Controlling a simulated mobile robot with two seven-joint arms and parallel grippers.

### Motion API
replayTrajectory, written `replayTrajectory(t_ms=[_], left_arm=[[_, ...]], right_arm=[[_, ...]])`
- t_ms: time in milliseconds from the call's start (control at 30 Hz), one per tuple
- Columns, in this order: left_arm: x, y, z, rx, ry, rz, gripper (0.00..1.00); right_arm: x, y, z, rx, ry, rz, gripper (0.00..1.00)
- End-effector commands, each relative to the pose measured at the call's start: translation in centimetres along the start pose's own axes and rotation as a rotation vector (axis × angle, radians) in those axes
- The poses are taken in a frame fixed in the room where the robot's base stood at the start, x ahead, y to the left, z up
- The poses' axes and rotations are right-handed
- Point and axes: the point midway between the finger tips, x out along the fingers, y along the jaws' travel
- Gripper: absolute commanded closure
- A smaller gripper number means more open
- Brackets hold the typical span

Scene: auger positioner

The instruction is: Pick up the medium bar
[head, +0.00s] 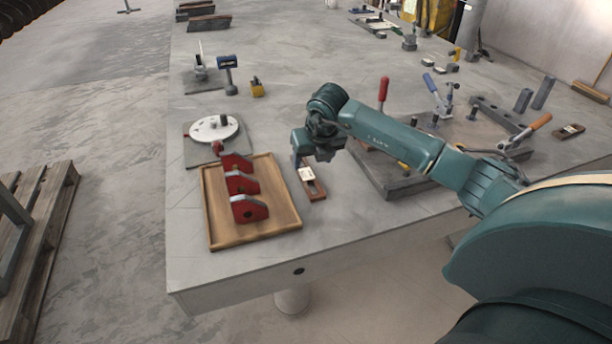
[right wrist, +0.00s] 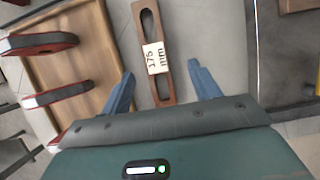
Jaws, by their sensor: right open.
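A brown slotted bar with a white "175 mm" label (head: 312,183) lies on the grey table just right of the wooden tray. In the right wrist view the same bar (right wrist: 153,30) runs up the picture between my fingers. My right gripper (right wrist: 160,70) is open, with one blue finger on each side of the bar and gaps between. In the head view my right gripper (head: 305,160) is over the bar's far end and partly hides it. My left gripper is not in view.
The wooden tray (head: 212,225) holds several red blocks (head: 250,208) close to the left of the bar. A white round disc (head: 213,128) on a plate stands behind the tray. A fixture plate (head: 385,185) with clamps lies to the right. The table's front strip is clear.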

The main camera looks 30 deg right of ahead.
Motion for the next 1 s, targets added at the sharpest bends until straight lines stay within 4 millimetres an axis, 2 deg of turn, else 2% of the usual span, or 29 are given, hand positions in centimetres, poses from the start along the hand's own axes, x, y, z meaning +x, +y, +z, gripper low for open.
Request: replayTrajectory(t_ms=[133,400,700,1000], left_arm=[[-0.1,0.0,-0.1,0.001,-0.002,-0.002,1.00],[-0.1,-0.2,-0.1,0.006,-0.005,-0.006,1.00],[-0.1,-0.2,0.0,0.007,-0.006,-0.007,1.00],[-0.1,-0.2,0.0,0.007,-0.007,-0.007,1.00]], right_arm=[[1.2,0.3,-0.2,-0.001,0.002,0.001,0.38],[4.9,0.7,-0.5,0.001,0.001,0.001,0.38],[5.4,0.7,-0.5,-0.001,0.000,0.001,0.38],[5.4,0.7,-0.4,-0.001,-0.001,0.001,0.63]])
